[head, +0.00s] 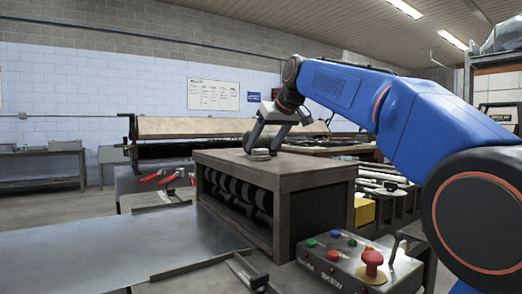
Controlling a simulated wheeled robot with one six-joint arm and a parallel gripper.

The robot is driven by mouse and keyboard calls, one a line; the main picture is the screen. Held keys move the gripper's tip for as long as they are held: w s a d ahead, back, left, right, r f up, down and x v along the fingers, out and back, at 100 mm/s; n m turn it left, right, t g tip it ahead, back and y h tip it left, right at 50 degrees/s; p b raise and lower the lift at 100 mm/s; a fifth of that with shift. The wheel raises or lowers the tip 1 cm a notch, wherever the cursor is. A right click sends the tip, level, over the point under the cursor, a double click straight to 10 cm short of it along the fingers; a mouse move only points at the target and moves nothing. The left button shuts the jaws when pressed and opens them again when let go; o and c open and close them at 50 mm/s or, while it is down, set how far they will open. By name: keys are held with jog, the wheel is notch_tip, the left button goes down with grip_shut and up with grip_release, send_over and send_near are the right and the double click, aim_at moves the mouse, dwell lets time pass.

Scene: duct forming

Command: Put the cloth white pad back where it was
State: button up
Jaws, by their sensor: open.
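My gripper (262,146) is at the end of the blue arm, pointing down over the top of a dark box-shaped machine (310,170). Its jaws are open. A small, round, greyish-white thing (260,155) lies on the machine's top, right at the fingertips. It may be the cloth white pad, but it is too small to be sure. I cannot tell whether the fingers touch it. No other white pad is clearly seen.
A control box (360,262) with coloured buttons and a red knob stands in front of the machine. A bare metal sheet (120,255) lies at the left front. Red-handled tools (170,177) lie left of the machine. Most of the machine's top is clear.

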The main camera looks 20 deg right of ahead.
jog(key=v, duration=0.8)
jog(key=shift+s+r, duration=0.2)
jog(key=shift+r, duration=0.05)
jog(key=shift+d, duration=0.1)
